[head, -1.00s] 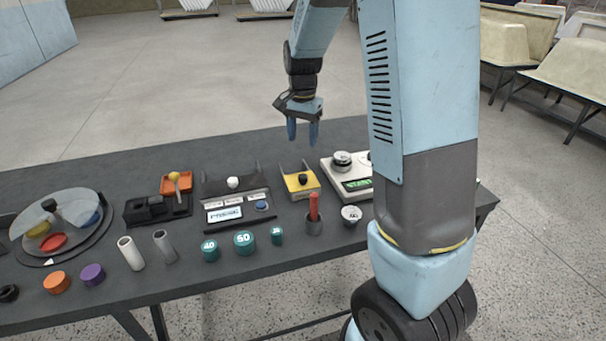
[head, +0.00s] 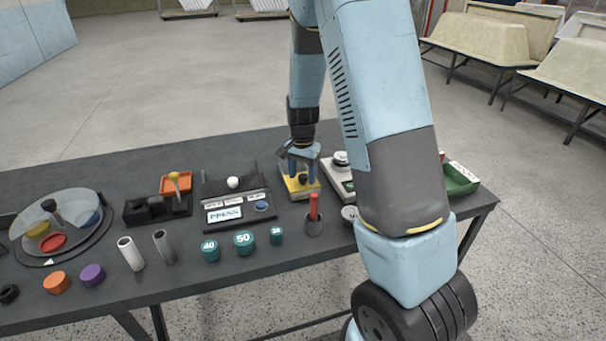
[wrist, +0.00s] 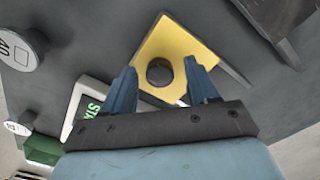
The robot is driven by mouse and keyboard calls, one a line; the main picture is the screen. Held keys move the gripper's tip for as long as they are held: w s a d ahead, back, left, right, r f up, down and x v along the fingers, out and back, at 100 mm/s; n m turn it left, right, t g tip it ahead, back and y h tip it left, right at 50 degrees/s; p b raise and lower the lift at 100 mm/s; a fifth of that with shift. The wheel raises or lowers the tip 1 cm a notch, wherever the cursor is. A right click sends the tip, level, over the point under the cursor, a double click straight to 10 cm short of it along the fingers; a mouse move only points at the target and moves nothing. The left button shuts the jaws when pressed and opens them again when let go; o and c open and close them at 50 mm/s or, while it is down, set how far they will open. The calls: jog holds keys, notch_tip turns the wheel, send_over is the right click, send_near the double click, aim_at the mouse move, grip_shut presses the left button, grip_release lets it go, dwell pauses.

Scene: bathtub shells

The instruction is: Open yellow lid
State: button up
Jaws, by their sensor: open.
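The yellow lid (wrist: 180,42) is a flat yellow plate with a dark round knob (wrist: 160,72) on it. In the head view the yellow lid (head: 297,192) sits on the table between the panel with the white ball and the white scale-like box. My gripper (head: 301,167) is above the lid, fingers pointing down. In the wrist view my gripper (wrist: 164,82) is open, with one blue finger on each side of the knob. I cannot tell whether the fingers touch the lid.
The white box (head: 341,178) stands close on the right. The panel with a screen (head: 226,214) stands on the left. A red stick in a cup (head: 314,216) is in front. A green tray (head: 459,179) lies at the right end. The table behind the lid is clear.

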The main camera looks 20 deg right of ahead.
jog(key=shift+f, duration=0.1)
grip_shut()
dwell(0.6)
jog(key=shift+a, duration=0.1)
